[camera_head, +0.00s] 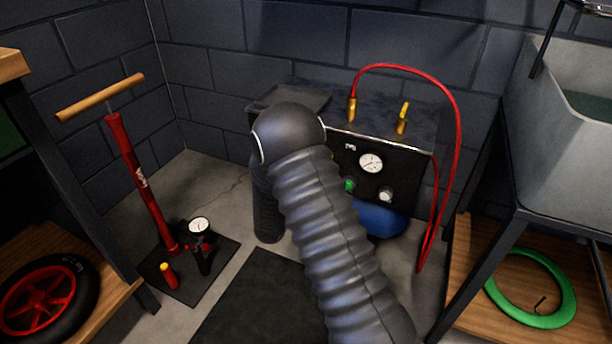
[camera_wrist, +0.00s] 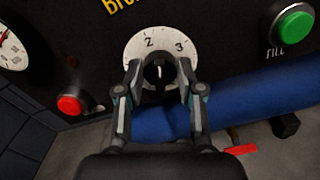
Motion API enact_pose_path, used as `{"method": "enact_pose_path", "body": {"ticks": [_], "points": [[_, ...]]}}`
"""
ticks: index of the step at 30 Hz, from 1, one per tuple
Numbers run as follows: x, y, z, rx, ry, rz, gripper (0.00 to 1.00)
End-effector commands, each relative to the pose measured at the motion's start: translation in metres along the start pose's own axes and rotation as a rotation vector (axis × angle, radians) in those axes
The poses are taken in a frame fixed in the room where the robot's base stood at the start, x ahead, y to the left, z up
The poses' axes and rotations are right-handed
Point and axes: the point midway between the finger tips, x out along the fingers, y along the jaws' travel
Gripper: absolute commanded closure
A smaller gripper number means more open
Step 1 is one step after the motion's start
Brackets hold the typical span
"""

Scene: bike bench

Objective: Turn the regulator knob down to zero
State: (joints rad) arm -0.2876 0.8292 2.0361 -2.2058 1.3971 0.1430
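The regulator knob (camera_wrist: 159,73) is black with a white pointer line, in front of a pale round dial (camera_wrist: 134,50) in the wrist view. The line points up, between the printed 2 and 3; the lower dial is hidden. My gripper (camera_wrist: 158,70) has one finger on each side of the knob. The fingers are apart, with what look like narrow gaps to the knob; contact is unclear. In the head view my arm hides the gripper and part of the black control panel (camera_head: 408,180).
A red button (camera_wrist: 70,104) and a gauge (camera_wrist: 12,48) are left of the knob, a green FILL button (camera_wrist: 294,27) right. A blue tank (camera_wrist: 265,97) lies below. A red hose (camera_head: 457,130) loops beside the panel. A red pump (camera_head: 146,190) stands left.

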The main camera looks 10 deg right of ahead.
Motion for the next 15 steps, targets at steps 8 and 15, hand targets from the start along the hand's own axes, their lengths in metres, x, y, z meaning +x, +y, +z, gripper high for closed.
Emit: {"method": "enact_pose_path", "body": {"ticks": [8, 15], "points": [[0.0000, 0.0000, 0.0001, -0.004, 0.000, 0.000, 0.98], [0.0000, 0.0002, 0.0005, -0.073, 0.000, 0.000, 0.98]]}}
